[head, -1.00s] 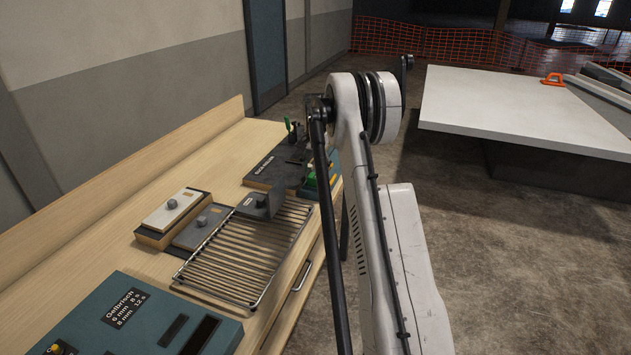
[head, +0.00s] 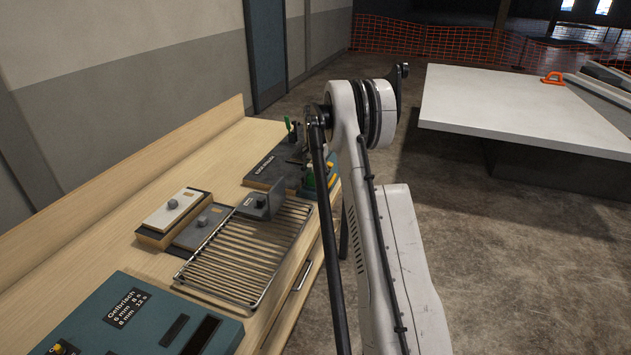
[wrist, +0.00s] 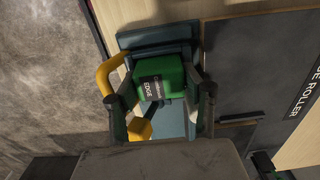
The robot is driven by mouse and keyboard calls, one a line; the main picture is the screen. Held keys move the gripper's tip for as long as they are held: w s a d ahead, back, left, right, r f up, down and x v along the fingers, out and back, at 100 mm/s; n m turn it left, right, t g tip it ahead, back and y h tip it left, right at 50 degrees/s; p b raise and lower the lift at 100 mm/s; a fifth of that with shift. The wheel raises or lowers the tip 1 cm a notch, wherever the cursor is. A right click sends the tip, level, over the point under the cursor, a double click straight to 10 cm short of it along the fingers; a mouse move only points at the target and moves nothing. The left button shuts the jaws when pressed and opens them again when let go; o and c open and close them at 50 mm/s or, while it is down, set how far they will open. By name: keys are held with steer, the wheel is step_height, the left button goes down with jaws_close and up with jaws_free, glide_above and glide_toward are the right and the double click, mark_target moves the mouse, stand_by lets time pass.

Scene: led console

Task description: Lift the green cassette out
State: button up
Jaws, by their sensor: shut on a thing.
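The green cassette (wrist: 160,78), with a dark label reading "EDGE", is between the two fingers of my gripper (wrist: 161,90) in the wrist view. The gripper is shut on it. Behind the cassette is a teal holder (wrist: 155,38) with a yellow lever (wrist: 105,72) on its left side. I cannot tell whether the cassette is clear of the holder. In the head view, the teal holder (head: 333,184) shows at the bench's right edge, partly covered by my arm, and a small green patch shows beside it. My gripper cannot be made out clearly there.
A dark roller plate (head: 270,172) lies left of the holder. A wire rack (head: 248,255), a grey device (head: 203,228), a cream block (head: 172,208) and a teal "Gelbrisch" panel (head: 165,315) sit nearer on the wooden bench. A white table (head: 520,115) stands at the right.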

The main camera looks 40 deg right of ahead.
steer(key=shift+r, duration=0.1)
step_height(320, 180, up, 10)
steer(key=shift+f+b, duration=0.2)
steer(key=shift+b, duration=0.45)
step_height(320, 180, up, 4)
steer(key=p, duration=0.2)
glide_above(316, 175)
steer(key=shift+a+r, duration=0.15)
